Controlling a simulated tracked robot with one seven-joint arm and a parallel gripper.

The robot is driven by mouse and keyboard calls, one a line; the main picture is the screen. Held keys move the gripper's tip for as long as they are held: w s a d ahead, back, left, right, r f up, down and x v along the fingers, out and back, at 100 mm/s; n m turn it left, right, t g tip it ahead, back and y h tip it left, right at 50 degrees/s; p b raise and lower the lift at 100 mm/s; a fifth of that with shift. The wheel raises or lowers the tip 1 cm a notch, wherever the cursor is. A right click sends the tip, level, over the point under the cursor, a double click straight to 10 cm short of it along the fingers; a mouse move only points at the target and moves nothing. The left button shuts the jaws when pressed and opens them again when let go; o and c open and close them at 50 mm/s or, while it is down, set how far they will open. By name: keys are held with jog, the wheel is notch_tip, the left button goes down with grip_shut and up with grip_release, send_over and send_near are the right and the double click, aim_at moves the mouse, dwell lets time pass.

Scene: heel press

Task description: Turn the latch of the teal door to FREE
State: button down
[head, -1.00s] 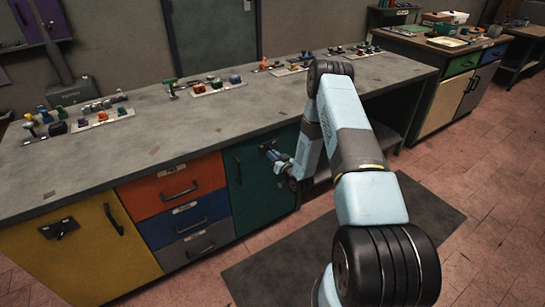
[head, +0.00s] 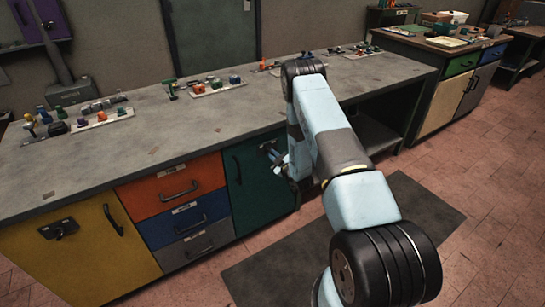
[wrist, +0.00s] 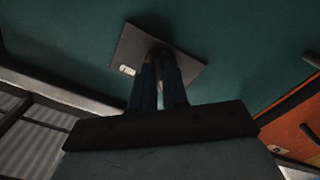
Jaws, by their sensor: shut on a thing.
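The teal door (head: 250,195) is closed, at the right end of the cabinet front, with a dark vertical handle at its left. In the wrist view the teal door (wrist: 75,40) fills most of the background. Its latch has a dark square plate (wrist: 185,70) with a small white label (wrist: 127,70), too small to read. My gripper (wrist: 160,62) is shut on the latch knob at the plate, and its fingers hide most of the knob. In the head view my gripper (head: 277,158) is at the door's upper right. I cannot tell the latch's setting.
Orange, blue and grey drawers (head: 180,190) and a yellow door (head: 85,250) with its own dark latch (head: 58,229) lie left of the teal door. Small parts stand on the grey worktop (head: 150,130). An open bay is to the right; a dark mat (head: 270,265) lies in front.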

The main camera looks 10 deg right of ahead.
jog(key=shift+a+n, duration=0.2)
jog(key=shift+n, duration=0.5)
jog(key=c, duration=1.4)
grip_release()
jog(key=shift+o, duration=1.3)
jog(key=shift+d, duration=0.1)
jog(key=v, duration=1.4)
jog(key=shift+w, duration=0.1)
